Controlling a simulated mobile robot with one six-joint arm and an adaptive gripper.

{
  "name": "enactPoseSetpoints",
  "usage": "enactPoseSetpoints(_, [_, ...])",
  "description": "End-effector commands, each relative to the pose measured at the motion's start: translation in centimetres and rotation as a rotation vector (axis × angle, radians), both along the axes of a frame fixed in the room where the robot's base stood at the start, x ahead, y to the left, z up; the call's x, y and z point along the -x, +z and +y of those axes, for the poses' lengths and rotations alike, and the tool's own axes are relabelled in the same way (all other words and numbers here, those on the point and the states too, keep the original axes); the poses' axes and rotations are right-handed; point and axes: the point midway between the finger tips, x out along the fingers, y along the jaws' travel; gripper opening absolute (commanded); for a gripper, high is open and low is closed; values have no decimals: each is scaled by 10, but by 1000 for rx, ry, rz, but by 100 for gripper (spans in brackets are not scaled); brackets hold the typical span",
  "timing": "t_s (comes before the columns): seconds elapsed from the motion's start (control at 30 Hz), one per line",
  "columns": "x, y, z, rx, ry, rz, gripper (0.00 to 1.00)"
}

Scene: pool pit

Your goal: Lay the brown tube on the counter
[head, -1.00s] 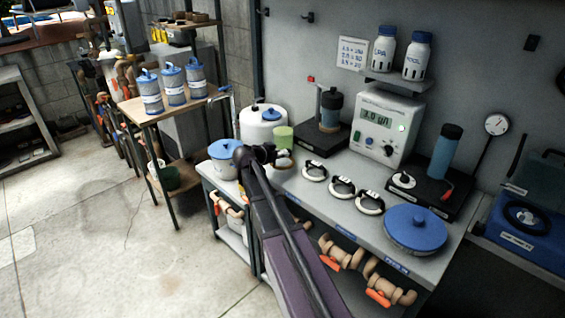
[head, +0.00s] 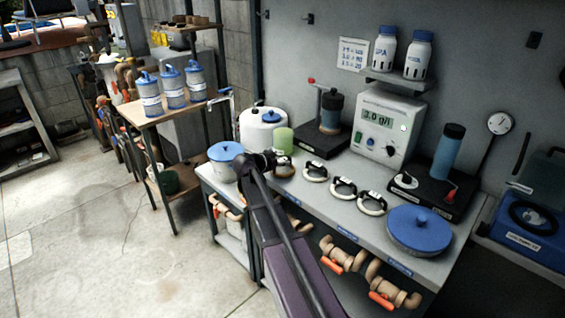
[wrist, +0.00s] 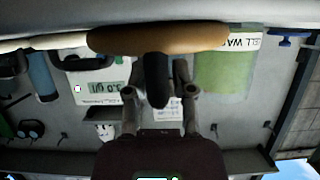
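The brown tube (wrist: 112,39) shows in the wrist view as a rounded tan-brown piece along the upside-down counter, with a black part (wrist: 157,80) extending from it. In the head view the brown tube (head: 285,172) appears at the counter's left end, partly hidden behind my gripper (head: 272,160). In the wrist view my gripper (wrist: 158,82) has its fingers apart, one on each side of the black part, with narrow gaps visible. Whether the tube rests fully on the grey counter (head: 335,212) cannot be told for sure.
Several white rings with black grips, one being this ring (head: 343,188), lie to the right. A green cup (head: 284,141) and white canister (head: 262,128) stand behind. A blue-lidded pot (head: 225,158) is left. A blue lid (head: 419,229) fills the right front.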

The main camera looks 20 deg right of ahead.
Motion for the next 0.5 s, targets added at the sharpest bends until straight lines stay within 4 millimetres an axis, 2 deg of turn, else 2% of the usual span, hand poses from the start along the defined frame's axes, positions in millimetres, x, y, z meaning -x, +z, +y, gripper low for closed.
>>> enactPoseSetpoints(0.5, [0,2,0,0,0,0,53])
